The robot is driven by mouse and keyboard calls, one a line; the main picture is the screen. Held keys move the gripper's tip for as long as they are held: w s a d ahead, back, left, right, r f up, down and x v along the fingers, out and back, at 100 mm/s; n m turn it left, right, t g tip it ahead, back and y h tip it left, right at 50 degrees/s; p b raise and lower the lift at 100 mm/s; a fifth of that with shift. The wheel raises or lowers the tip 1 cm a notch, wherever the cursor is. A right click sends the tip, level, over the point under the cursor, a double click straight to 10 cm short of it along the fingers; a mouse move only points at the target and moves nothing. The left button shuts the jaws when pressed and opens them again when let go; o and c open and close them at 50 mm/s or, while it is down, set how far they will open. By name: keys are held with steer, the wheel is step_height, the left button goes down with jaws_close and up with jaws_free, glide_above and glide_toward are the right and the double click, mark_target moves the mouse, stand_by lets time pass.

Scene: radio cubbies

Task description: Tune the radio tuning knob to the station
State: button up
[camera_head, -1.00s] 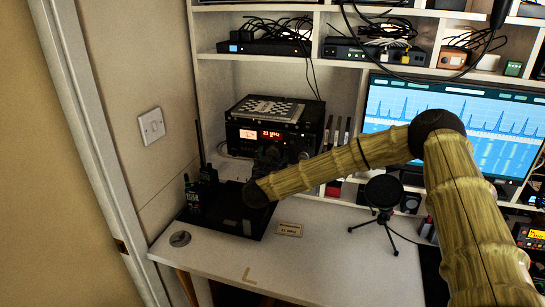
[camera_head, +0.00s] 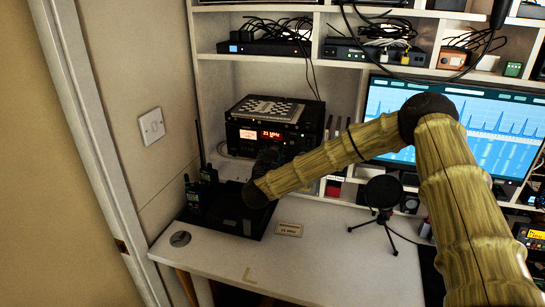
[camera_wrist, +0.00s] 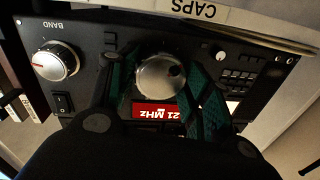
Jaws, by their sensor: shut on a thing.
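The black radio (camera_head: 236,117) stands in the lower left cubby, its red display (camera_head: 271,135) lit. In the wrist view, which shows the radio upside down, the display (camera_wrist: 155,112) reads 21 MHz. The round silver tuning knob (camera_wrist: 158,78) sits beside it, between the green-padded fingers of my gripper (camera_wrist: 162,82). My gripper is shut on this knob. A second silver knob with a red mark, labelled BAND (camera_wrist: 56,61), is apart from the fingers.
A small placard (camera_head: 289,229) lies on the white desk (camera_head: 300,262); its text is too small to read surely. Handheld radios and a dark tray (camera_head: 240,222) are at left. A round microphone on a tripod (camera_head: 383,192) stands below my arm. A monitor (camera_head: 490,120) is behind it.

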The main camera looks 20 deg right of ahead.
steer(key=shift+f+m, duration=0.1)
steer(key=shift+m, duration=0.4)
steer(key=o, duration=1)
steer(key=shift+s, duration=0.1)
steer(key=v, duration=1.2)
